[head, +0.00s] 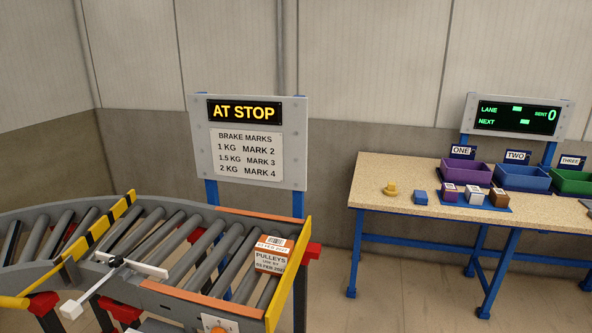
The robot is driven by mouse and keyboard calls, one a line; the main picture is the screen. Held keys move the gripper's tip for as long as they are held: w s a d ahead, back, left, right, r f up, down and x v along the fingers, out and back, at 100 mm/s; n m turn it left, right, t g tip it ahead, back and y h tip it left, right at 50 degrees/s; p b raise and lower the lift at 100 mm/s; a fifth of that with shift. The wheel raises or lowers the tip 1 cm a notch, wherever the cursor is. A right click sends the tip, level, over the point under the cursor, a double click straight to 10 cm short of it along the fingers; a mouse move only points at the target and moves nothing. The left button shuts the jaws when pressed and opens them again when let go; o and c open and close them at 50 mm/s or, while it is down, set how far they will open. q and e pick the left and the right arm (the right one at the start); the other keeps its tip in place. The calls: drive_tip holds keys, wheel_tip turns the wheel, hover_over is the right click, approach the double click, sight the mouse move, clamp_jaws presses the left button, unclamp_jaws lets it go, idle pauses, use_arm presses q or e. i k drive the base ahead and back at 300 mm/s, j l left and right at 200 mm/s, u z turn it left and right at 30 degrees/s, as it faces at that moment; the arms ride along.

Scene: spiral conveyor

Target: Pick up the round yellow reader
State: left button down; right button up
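The round yellow reader (390,190) stands on the near left part of the speckled workbench (372,172), left of a small blue block. It is small in the head view, with a wider base and a narrower top. Nothing is touching it that I can see. Neither of my grippers shows in the head view.
A blue block (421,197) and several small boxes on a blue mat (463,210) lie right of the reader. Purple (468,173), blue (522,177) and green (575,182) bins stand behind. A roller conveyor (205,255) carrying a labelled parcel (271,256) fills the left. Open floor separates them.

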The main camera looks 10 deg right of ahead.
sight(390, 191)
drive_tip(key=i+l+u, duration=0.1)
drive_tip(key=l+u, duration=0.25)
drive_tip(key=l, duration=0.55)
drive_tip(key=l+u, duration=0.35)
drive_tip(key=l, duration=0.55)
drive_tip(key=i+l+u, duration=0.15)
drive_tip(key=l, duration=0.25)
drive_tip(key=i+l+u, duration=0.15)
drive_tip(key=l, duration=0.3)
drive_tip(key=i+l+u, duration=0.15)
drive_tip(key=l, duration=0.3)
drive_tip(key=i+l+u, duration=0.15)
drive_tip(key=l, duration=0.3)
drive_tip(key=l+u, duration=0.15)
drive_tip(key=l, duration=0.3)
drive_tip(key=i+l, duration=0.1)
drive_tip(key=l, duration=0.7)
drive_tip(key=i+l+u, duration=0.1)
drive_tip(key=l, duration=0.3)
drive_tip(key=i, duration=0.05)
